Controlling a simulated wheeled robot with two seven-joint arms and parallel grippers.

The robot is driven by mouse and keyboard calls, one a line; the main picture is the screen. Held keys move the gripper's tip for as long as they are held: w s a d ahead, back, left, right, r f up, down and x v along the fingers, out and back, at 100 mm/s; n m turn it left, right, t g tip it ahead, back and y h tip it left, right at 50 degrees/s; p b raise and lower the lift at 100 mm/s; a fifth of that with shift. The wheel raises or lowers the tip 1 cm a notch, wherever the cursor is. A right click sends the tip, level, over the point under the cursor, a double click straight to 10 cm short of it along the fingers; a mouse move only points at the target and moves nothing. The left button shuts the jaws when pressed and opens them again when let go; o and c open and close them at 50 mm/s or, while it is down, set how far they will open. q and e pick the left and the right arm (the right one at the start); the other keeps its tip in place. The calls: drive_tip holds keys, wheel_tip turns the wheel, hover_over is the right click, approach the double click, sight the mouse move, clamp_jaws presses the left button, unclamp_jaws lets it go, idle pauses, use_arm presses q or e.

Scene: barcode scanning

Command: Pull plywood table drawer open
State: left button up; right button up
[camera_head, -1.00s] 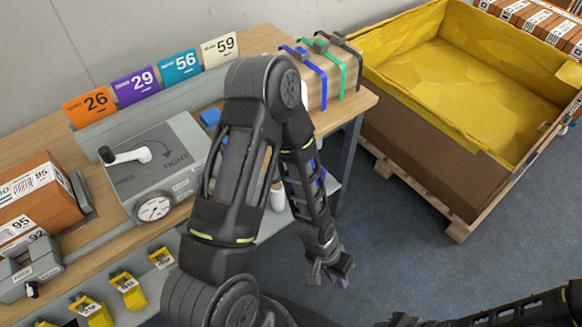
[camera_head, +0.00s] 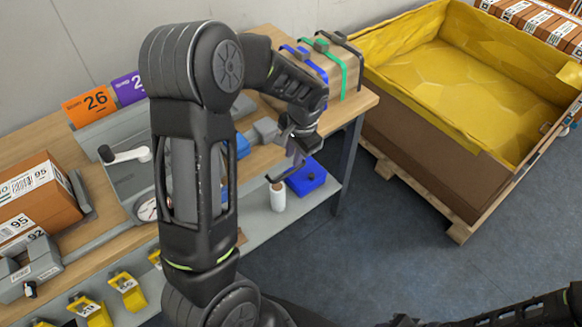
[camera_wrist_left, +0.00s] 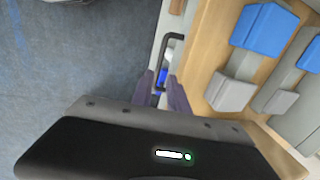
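The plywood table (camera_head: 350,108) stands along the wall, with its right end near my left gripper (camera_head: 297,150). In the left wrist view, a dark U-shaped handle (camera_wrist_left: 168,48) stands out from the pale front along the plywood top's edge. My left gripper's two purplish fingers (camera_wrist_left: 164,92) are apart, with the handle's near end close to the gap between them. Whether they touch it cannot be told. In the head view, my left arm hides much of the tabletop and front. The drawer looks closed, though its front is mostly hidden. My right gripper is not visible.
A strapped box (camera_head: 330,72) sits on the table's right end. A large yellow-lined crate (camera_head: 425,140) stands to the right. Floor in front is clear (camera_head: 370,250).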

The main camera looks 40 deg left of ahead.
sight(290, 172)
use_arm(q)
drive_tip(key=f, duration=0.2)
drive_tip(key=a+f, duration=0.1)
drive_tip(key=f, duration=0.4)
drive_tip(key=shift+w+a+f+p, duration=0.1)
drive_tip(key=shift+w+a+p, duration=0.1)
drive_tip(key=shift+p, duration=0.1)
clamp_jaws()
idle(1.1)
